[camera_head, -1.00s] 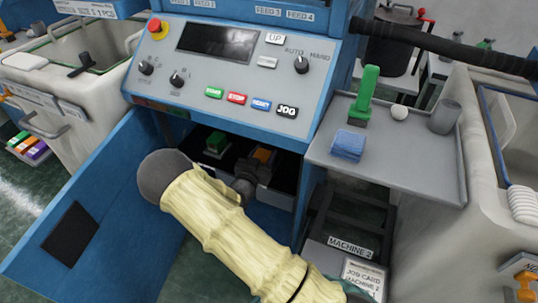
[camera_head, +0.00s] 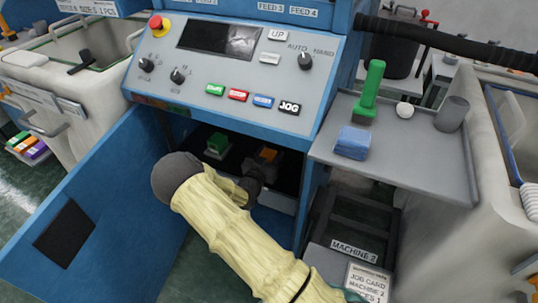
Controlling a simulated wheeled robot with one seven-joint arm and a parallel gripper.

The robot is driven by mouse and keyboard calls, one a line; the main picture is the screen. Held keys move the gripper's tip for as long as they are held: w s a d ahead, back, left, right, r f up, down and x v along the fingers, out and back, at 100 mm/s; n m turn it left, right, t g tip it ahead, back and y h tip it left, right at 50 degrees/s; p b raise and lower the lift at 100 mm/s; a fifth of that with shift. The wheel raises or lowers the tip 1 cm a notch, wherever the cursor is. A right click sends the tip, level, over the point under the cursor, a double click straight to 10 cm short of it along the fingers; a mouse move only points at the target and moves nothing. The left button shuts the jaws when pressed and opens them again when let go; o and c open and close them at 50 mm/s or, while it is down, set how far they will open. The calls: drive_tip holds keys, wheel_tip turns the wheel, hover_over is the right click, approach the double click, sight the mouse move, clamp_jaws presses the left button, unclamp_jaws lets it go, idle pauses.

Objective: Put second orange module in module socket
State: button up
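An orange module (camera_head: 267,154) shows inside the open compartment under the blue machine's control panel. My gripper (camera_head: 256,176) reaches into the compartment at the module's near side, at the end of my cream-sleeved arm. Its fingers are dark and small here, so I cannot tell whether they hold the module or only stand against it. A green module (camera_head: 217,143) sits to the left of the orange one inside the compartment. The socket under the orange module is dark and hidden by it and by my gripper.
The blue door (camera_head: 85,215) stands open at the left. Control buttons (camera_head: 238,95) are above the opening.

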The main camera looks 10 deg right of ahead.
drive_tip(key=shift+o, duration=1.1)
drive_tip(key=shift+d, duration=0.15)
drive_tip(key=shift+r, duration=0.2)
drive_tip(key=p+v, duration=0.2)
drive_tip(key=v, duration=1)
